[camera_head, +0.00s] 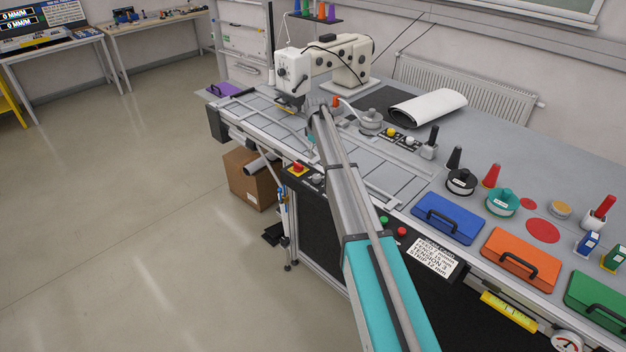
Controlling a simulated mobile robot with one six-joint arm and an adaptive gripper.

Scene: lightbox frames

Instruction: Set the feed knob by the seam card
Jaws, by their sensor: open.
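The seam card (432,258) is a white card with black print on the front of the table. Its lines include feed, tension 3 and strip 12 mm; the feed number is too small to read surely. A white sewing machine (352,62) stands at the back left of the table. Its white head (292,72) has small round dials on its front; I cannot tell which is the feed knob. My arm reaches from the bottom up to the machine. My gripper (316,112) is open just in front of and below the head, small and partly hidden by my arm.
A red stop button (297,168) is on the front edge. Blue (449,217), orange (520,257) and green cases lie at right. A cardboard box (248,178) is below.

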